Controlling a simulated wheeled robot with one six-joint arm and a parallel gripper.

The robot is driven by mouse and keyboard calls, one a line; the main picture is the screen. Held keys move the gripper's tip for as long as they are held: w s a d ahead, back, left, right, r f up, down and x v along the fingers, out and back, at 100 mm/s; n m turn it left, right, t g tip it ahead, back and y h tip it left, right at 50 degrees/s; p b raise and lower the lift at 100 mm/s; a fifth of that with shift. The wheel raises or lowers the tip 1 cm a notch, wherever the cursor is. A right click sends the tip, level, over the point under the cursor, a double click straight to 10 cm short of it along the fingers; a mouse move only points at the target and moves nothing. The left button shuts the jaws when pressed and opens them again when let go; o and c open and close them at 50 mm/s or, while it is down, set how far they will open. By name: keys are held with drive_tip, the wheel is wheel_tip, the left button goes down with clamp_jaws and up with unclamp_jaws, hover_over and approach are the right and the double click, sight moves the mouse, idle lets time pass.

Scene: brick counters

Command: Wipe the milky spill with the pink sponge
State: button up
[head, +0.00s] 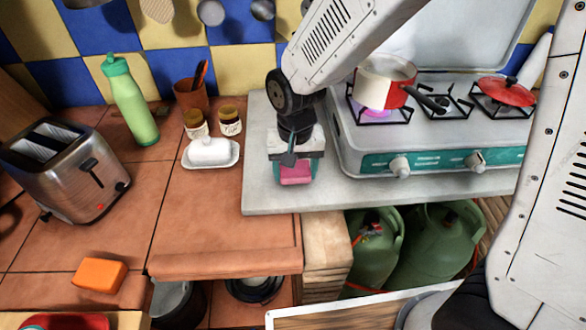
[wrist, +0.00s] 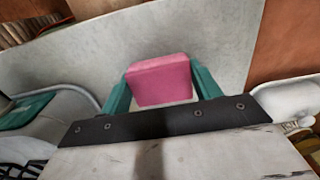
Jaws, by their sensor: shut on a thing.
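My gripper (head: 297,168) has teal fingers and points down over the left part of the grey counter slab, left of the stove. It is shut on the pink sponge (head: 297,174). In the wrist view the sponge (wrist: 160,80) sits between the two teal fingers, with the pale slab (wrist: 80,55) beyond it. I cannot tell whether the sponge touches the slab. No milky spill can be made out in either view; the gripper and sponge hide part of the slab.
A gas stove (head: 430,150) stands to the right, with a red and white pot (head: 385,85) over a lit burner. A white butter dish (head: 210,152), two jars, a green bottle (head: 130,100), a toaster (head: 70,170) and an orange block (head: 99,275) stand on the tiled counter to the left.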

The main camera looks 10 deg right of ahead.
drive_tip(key=shift+w+r, duration=0.1)
drive_tip(key=shift+r, duration=3.6)
